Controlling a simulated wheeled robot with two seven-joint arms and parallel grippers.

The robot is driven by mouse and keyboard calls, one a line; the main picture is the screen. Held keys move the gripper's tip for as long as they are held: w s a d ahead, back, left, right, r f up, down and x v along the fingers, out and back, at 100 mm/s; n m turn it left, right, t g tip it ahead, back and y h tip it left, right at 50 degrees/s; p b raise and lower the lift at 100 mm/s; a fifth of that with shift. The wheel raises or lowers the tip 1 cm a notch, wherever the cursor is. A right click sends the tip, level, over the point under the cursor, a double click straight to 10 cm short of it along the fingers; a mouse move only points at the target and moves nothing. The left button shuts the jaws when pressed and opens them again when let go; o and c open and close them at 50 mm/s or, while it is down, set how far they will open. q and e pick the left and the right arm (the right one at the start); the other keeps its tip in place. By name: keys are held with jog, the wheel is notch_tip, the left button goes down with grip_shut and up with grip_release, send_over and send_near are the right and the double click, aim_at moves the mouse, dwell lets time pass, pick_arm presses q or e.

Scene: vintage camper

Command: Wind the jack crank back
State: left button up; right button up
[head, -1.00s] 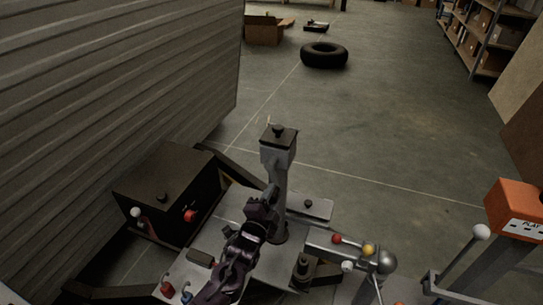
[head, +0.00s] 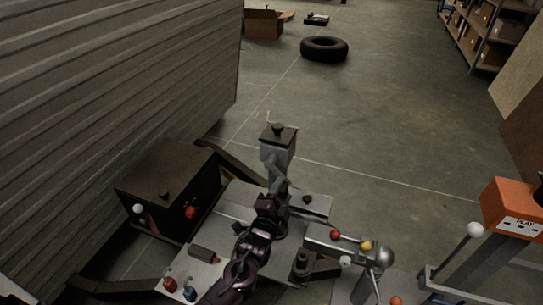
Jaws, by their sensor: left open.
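The jack (head: 277,146) is a grey upright post with a dark square cap and a black knob on top, standing on the grey trailer tongue. A thin pale piece, perhaps part of the crank (head: 268,116), shows just behind the cap; the rest of the crank is not clear. My left gripper (head: 276,178) is at the near side of the post, below the cap, at the end of my dark arm. It is open, and its fingers overlap the post in the picture, so I cannot tell whether they touch anything. My right gripper is not in view.
A black box (head: 165,185) stands on the tongue to the left, beside the ribbed camper wall (head: 110,90). The ball coupler (head: 378,258) with red and yellow knobs is at right. An orange box (head: 512,205) is at far right. A tyre (head: 324,48) lies beyond on open floor.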

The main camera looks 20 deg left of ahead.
pick_arm(q)
jog(key=shift+s+a+r+p, duration=0.1)
jog(key=shift+s+p, duration=0.65)
jog(key=shift+s, duration=0.15)
jog(key=shift+s+p, duration=0.85)
jog(key=shift+s, duration=0.7)
